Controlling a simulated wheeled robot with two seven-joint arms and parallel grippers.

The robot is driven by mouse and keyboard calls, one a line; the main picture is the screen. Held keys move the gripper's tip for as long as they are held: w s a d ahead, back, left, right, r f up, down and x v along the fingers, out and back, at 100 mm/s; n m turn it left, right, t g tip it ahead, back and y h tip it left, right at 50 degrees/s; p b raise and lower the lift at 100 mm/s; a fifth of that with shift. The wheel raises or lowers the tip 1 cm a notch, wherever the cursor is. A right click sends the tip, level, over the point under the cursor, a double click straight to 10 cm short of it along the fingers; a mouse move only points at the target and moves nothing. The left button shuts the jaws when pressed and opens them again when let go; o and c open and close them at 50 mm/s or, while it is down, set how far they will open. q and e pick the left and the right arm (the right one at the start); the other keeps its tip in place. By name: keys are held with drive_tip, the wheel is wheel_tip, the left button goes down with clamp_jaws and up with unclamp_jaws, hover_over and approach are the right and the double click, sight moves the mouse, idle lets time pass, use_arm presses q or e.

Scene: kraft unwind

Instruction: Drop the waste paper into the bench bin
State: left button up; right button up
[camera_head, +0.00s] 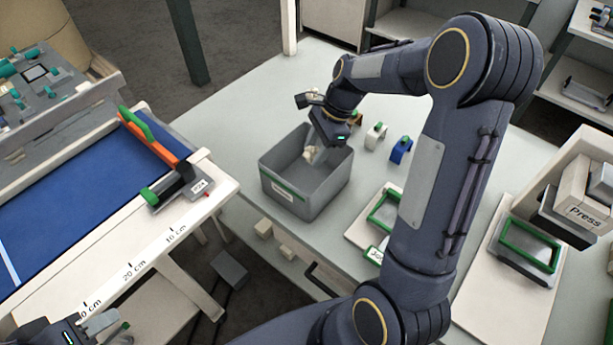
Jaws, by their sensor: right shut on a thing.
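The grey bench bin (275,176) stands on the pale bench, with a green stripe and a small white label on its front. My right gripper (314,154) points down over the open top of the bin. It is shut on the waste paper (308,154), a small off-white piece that is partly hidden by the fingers. Whether the paper touches the inside of the bin cannot be told. My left gripper (110,327) is at the bottom left edge, away from the bin, with its fingers apart and nothing seen between them.
Green-framed trays (527,247) and a box marked Press (588,190) are at the right. A blue-topped table (80,200) with a centimetre scale is at the left. A gap separates table and bench.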

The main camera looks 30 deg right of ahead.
drive_tip(key=o, duration=1)
drive_tip(key=shift+r, duration=0.15)
drive_tip(key=v, duration=0.7)
drive_tip(key=shift+d+r+b, duration=0.15)
drive_tip(key=shift+r+b, duration=0.1)
drive_tip(key=shift+b, duration=0.1)
drive_tip(key=s+a+n+t, duration=0.1)
drive_tip(key=s+a+n, duration=0.2)
drive_tip(key=s+n, duration=0.3)
drive_tip(key=s+a+n+t, duration=0.2)
drive_tip(key=s+a+n, duration=0.2)
drive_tip(key=s+n, duration=0.2)
drive_tip(key=s+a+r+n+t, duration=0.1)
drive_tip(key=s+a+n+t, duration=0.1)
drive_tip(key=s+n, duration=0.3)
drive_tip(key=shift+s+a+n+h, duration=0.15)
drive_tip(key=shift+s+a, duration=0.1)
drive_tip(key=shift+s, duration=0.5)
drive_tip(key=shift+s+a+n+h, duration=0.1)
drive_tip(key=shift+s+a, duration=0.2)
drive_tip(key=shift+s, duration=0.45)
drive_tip(key=shift+s+a+n+h, duration=0.15)
drive_tip(key=shift+s+a, duration=0.1)
drive_tip(key=shift+s, duration=0.5)
